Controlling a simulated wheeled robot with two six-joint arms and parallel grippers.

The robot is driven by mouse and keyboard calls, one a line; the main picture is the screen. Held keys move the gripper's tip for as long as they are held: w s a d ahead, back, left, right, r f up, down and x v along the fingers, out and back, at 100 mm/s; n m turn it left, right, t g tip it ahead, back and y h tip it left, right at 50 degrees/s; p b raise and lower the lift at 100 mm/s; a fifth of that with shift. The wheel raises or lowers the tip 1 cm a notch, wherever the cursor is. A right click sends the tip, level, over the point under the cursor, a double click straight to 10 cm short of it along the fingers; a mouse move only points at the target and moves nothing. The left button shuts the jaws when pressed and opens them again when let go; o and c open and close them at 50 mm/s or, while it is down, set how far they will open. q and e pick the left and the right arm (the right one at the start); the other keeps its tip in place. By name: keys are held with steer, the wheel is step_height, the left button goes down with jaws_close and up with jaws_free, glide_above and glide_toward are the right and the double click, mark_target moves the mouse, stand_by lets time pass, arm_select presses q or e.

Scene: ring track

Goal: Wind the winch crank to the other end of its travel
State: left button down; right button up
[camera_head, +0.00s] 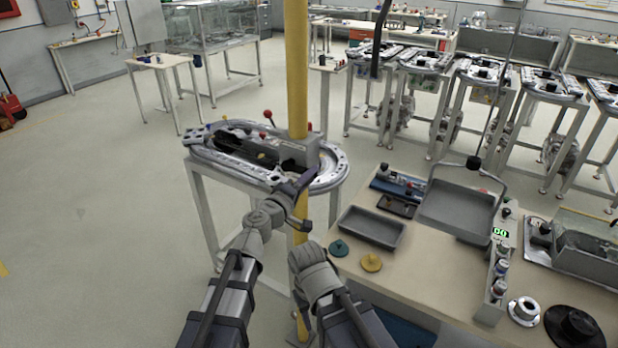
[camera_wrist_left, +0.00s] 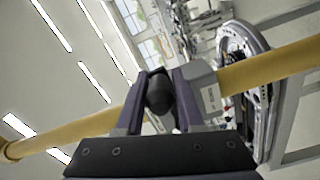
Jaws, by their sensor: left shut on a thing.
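The winch is a grey box (camera_head: 298,152) on the yellow post (camera_head: 297,70), and it also shows in the left wrist view (camera_wrist_left: 208,88). My left gripper (camera_head: 305,182) is at the post, just below the winch box. In the left wrist view its two purple fingers (camera_wrist_left: 163,95) are shut on a dark rounded knob, the crank's handle (camera_wrist_left: 160,90). The crank's arm is mostly hidden behind the fingers and hand. My right arm is low at the front, beside the post, and its gripper's fingers do not show.
An oval ring track (camera_head: 338,165) on a metal stand lies behind the post, with red-knobbed levers. A bench to the right holds a grey tray (camera_head: 372,228), a teal disc (camera_head: 338,247) and a yellow disc (camera_head: 371,263). The floor to the left is clear.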

arm_select(q)
steer(key=shift+w+a+r, duration=0.1)
steer(key=shift+w, duration=0.05)
stand_by(0.3)
steer(key=c, duration=0.6)
jaws_free()
steer(key=shift+s, duration=0.2)
steer(key=v, duration=0.7)
steer(key=shift+s+a, duration=0.2)
steer(key=shift+a, duration=0.05)
